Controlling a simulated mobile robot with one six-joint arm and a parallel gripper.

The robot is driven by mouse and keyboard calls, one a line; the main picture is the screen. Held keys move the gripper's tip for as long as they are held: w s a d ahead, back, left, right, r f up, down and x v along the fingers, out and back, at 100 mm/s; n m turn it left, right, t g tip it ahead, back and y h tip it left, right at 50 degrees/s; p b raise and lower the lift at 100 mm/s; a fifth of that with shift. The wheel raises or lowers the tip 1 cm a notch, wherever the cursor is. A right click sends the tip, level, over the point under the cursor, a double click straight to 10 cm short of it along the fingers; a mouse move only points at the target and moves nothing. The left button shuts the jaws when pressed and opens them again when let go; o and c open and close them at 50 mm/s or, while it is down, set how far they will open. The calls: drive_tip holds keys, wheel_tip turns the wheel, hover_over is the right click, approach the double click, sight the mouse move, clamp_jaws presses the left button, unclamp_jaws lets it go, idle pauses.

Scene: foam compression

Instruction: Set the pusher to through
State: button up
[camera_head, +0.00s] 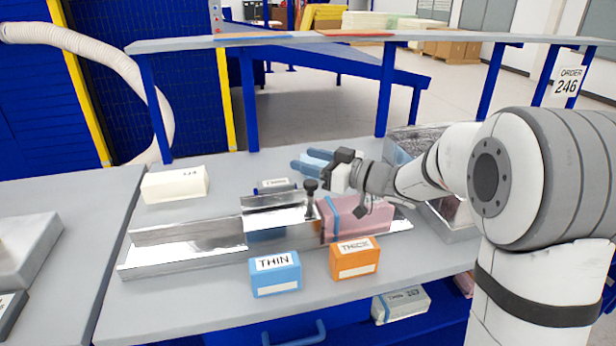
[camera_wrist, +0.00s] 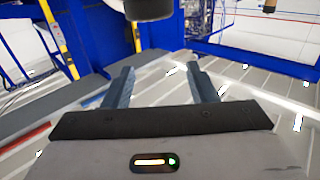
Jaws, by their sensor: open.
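A black knob (camera_head: 310,187) stands upright on a post at the shiny metal channel (camera_head: 175,243), near the left end of a pink foam block; I take it for the pusher's handle. The pink block (camera_head: 358,220) has a blue band and lies at the channel's right part. My gripper (camera_head: 303,159) is above and behind the knob in the head view, its blue fingers pointing left, apart and empty. In the wrist view my gripper (camera_wrist: 162,78) shows both fingers spread with nothing between them. A dark round part (camera_wrist: 148,8) hangs at that view's top edge; I cannot tell what it is.
A blue THIN box (camera_head: 275,274) and an orange THICK box (camera_head: 354,259) stand in front of the channel. A cream block (camera_head: 174,184) lies behind left, a small labelled piece (camera_head: 274,186) behind the channel. A metal bin (camera_head: 458,222) is at right. The front left tabletop is clear.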

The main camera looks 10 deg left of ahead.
drive_tip(key=shift+r, duration=1.95)
drive_tip(key=d+m+t+h+p, duration=0.2)
drive_tip(key=d+m+t+h, duration=0.6)
drive_tip(key=d+h, duration=0.55)
drive_tip(key=s+d+f+m+g+h, duration=0.4)
drive_tip(key=s+d+f+g, duration=0.15)
drive_tip(key=s+d, duration=0.35)
drive_tip(key=s+f+g, duration=0.3)
drive_tip(key=s, duration=0.6)
drive_tip(key=s+f+m+g+y+p, duration=0.1)
drive_tip(key=s+f+g, duration=0.2)
drive_tip(key=s, duration=0.7)
drive_tip(key=shift+a+f+g, duration=0.15)
drive_tip(key=shift+f+g, duration=0.25)
drive_tip(key=shift+g, duration=0.25)
